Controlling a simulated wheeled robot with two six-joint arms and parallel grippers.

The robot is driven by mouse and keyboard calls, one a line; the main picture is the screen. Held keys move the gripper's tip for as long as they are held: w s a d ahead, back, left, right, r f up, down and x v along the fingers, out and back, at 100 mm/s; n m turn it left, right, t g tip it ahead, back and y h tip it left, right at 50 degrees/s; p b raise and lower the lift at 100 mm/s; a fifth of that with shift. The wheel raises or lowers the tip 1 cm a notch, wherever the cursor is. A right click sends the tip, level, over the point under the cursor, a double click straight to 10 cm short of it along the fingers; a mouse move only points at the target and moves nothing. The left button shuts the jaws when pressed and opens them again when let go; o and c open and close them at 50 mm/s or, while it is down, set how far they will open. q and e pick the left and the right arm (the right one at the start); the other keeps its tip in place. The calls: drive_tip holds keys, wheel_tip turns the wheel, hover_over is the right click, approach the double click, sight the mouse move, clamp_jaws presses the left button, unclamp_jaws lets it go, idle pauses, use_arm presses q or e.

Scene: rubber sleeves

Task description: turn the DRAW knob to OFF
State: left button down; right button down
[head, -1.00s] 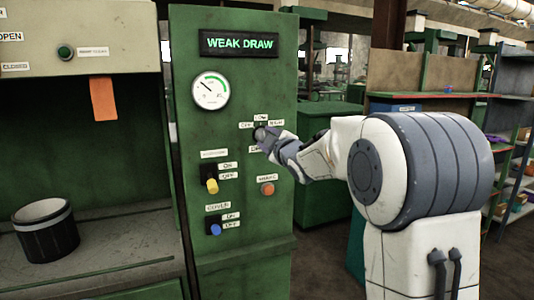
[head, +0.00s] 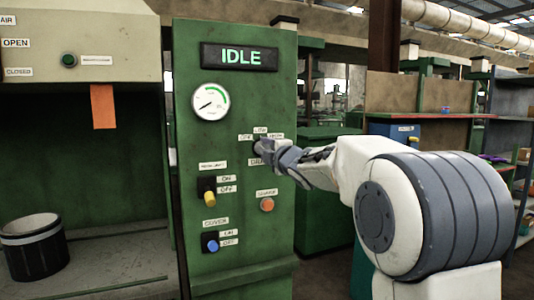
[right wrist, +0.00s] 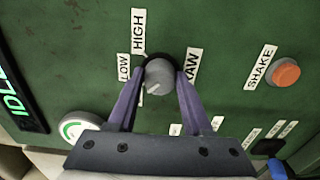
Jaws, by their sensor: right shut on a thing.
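The grey DRAW knob (right wrist: 158,76) is on the green panel (head: 235,260), between the two fingers of my right gripper (right wrist: 160,82), which is shut on it. In the head view the right gripper (head: 265,150) reaches the knob from the right and covers most of it. The LOW label (right wrist: 124,67), HIGH label (right wrist: 138,30) and DRAW label (right wrist: 191,66) show around the knob. The OFF label (head: 245,137) shows in the head view. The knob's mark is too small to read surely. The display (head: 240,56) reads IDLE. My left gripper is not in view.
A round gauge (head: 211,101) has its needle at the low left. An orange SHAKE button (head: 267,204), a yellow switch (head: 209,198) and a blue switch (head: 211,246) sit below the knob. A dark bucket (head: 34,248) stands in the hood at left.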

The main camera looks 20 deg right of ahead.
idle(0.3)
drive_tip(key=shift+c, duration=1.6)
unclamp_jaws()
drive_tip(key=s, duration=1)
drive_tip(key=shift+s+d, duration=0.15)
drive_tip(key=shift+s, duration=0.1)
